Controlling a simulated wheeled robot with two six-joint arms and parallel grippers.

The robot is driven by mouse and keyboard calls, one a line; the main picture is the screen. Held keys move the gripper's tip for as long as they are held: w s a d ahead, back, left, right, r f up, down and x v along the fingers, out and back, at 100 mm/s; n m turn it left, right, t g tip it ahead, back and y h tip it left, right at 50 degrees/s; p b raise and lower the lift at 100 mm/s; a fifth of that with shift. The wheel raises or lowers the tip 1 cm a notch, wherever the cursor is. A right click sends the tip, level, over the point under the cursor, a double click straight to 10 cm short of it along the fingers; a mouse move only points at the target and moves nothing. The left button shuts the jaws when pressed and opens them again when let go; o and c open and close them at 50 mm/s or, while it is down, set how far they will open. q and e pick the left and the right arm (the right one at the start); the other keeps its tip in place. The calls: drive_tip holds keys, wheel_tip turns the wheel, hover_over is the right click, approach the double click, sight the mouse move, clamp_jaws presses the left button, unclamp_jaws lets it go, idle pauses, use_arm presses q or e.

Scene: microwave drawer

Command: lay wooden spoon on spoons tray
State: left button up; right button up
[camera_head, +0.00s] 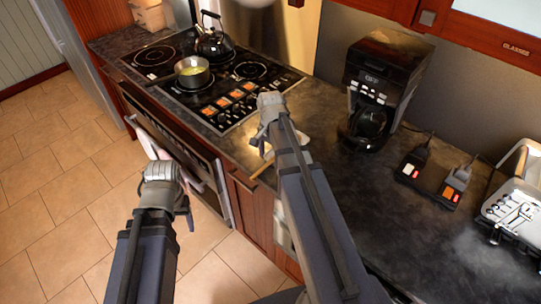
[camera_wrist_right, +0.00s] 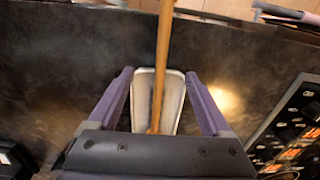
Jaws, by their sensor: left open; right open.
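In the right wrist view the wooden spoon's (camera_wrist_right: 163,45) handle runs from the top edge down over a pale, elongated tray (camera_wrist_right: 173,88). The spoon's lower end is hidden behind my gripper body. My right gripper (camera_wrist_right: 158,74) is open, its fingers on either side of the handle and tray, apart from the handle. In the head view my right gripper (camera_head: 270,104) is over the counter by the stove, and part of the handle (camera_head: 262,168) shows at the counter edge. My left gripper (camera_head: 165,174) is open and empty, in front of the counter.
A stove (camera_head: 215,85) with a pot (camera_head: 192,76) and a kettle (camera_head: 213,43) is at the back left. A black coffee maker (camera_head: 385,80) stands right of my right arm. Dark counter between is mostly clear.

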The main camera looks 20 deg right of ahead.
drive_tip(key=shift+o, duration=0.2)
wheel_tip(320, 180, up, 8)
drive_tip(key=p, duration=0.7)
drive_tip(key=shift+p, duration=0.4)
drive_tip(key=shift+f, duration=0.15)
drive_tip(key=s+a+f+n+b, duration=0.1)
drive_tip(key=s+a+n, duration=0.3)
drive_tip(key=a, duration=0.3)
drive_tip(key=s+a+f+n+b, duration=0.2)
drive_tip(key=s+a+n, duration=0.2)
drive_tip(key=a+n, duration=0.3)
drive_tip(key=s+a+f+n+h+b, duration=0.1)
drive_tip(key=s+a+f+n+b, duration=0.1)
drive_tip(key=s+a+n, duration=0.2)
drive_tip(key=a+n, duration=0.1)
drive_tip(key=a, duration=0.2)
drive_tip(key=shift+s+a+n, duration=0.25)
drive_tip(key=shift+a+n, duration=0.15)
